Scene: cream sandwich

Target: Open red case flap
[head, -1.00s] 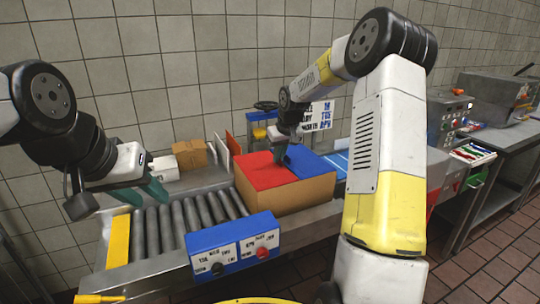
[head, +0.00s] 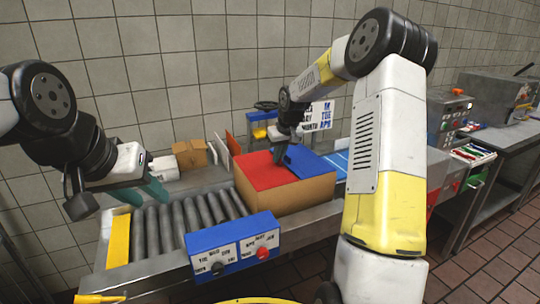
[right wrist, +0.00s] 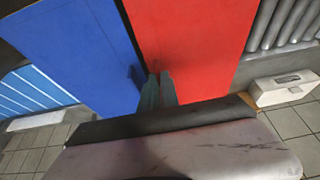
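A cardboard case (head: 300,196) sits on the conveyor, with its red flap (head: 264,172) on the left and its blue flap (head: 312,161) on the right. Both flaps lie about flat over the top. My right gripper (head: 279,153) is above the case near the seam between the flaps. In the right wrist view its fingers (right wrist: 160,88) are together, with the red flap (right wrist: 190,45) to their right and the blue flap (right wrist: 70,50) to their left; nothing shows between them. Whether they touch a flap is unclear. My left gripper (head: 140,194) is open and empty, above the rollers' left end.
The rollers (head: 190,215) left of the case are clear. A blue control box (head: 234,248) is on the conveyor's front edge. Small cartons (head: 190,155) and upright panels stand behind. My right arm takes up the space right of the case.

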